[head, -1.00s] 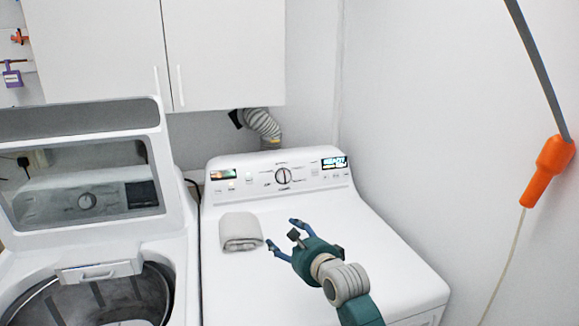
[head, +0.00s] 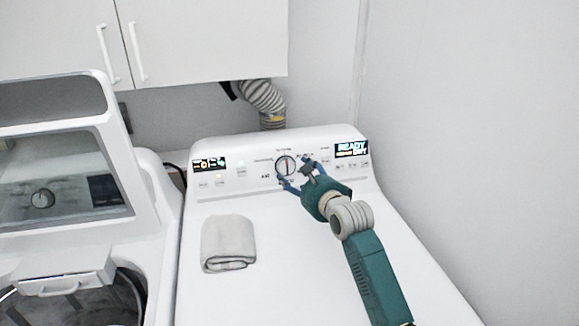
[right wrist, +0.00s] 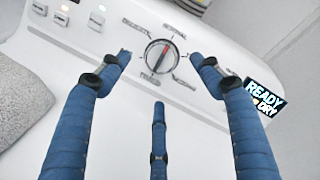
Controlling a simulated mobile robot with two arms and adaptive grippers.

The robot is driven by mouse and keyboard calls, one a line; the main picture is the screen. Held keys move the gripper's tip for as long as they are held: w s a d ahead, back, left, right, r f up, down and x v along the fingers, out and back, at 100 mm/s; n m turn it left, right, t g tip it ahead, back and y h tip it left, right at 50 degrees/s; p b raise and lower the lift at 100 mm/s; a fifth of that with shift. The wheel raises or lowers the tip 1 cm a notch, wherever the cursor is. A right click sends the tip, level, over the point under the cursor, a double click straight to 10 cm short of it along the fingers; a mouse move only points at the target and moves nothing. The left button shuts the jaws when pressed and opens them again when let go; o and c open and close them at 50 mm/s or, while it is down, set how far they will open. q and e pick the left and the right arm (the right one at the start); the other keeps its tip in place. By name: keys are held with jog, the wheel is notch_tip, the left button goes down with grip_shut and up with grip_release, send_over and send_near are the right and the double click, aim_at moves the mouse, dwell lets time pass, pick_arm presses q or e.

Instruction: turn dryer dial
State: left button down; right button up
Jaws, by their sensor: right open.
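The dryer dial (head: 287,164) is a round knob with a red pointer line on the dryer's slanted control panel. It also shows in the right wrist view (right wrist: 160,57), between the tips of my fingers. My right gripper (head: 294,177) is open, its blue fingers spread near the dial. In the right wrist view my right gripper (right wrist: 160,62) has one finger on each side of the dial and a third below it. I cannot tell whether any finger touches the dial. The white dryer (head: 285,250) is closed on top. My left gripper is not in view.
A folded grey towel (head: 228,243) lies on the dryer top, left of my arm. A lit "READY" display (head: 351,148) sits right of the dial. An open-lidded washer (head: 150,215) stands at the left. A vent hose (head: 265,97) and white cabinets (head: 205,40) are behind.

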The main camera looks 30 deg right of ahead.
aim_at(288, 168)
jog(key=p+x, duration=0.1)
jog(key=x, duration=0.6)
jog(key=shift+w+d, duration=0.15)
jog(key=shift+w+f, duration=0.15)
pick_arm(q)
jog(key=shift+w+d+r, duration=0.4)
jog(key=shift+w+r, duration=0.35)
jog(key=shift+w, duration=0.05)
pick_arm(e)
jog(key=c, duration=1.1)
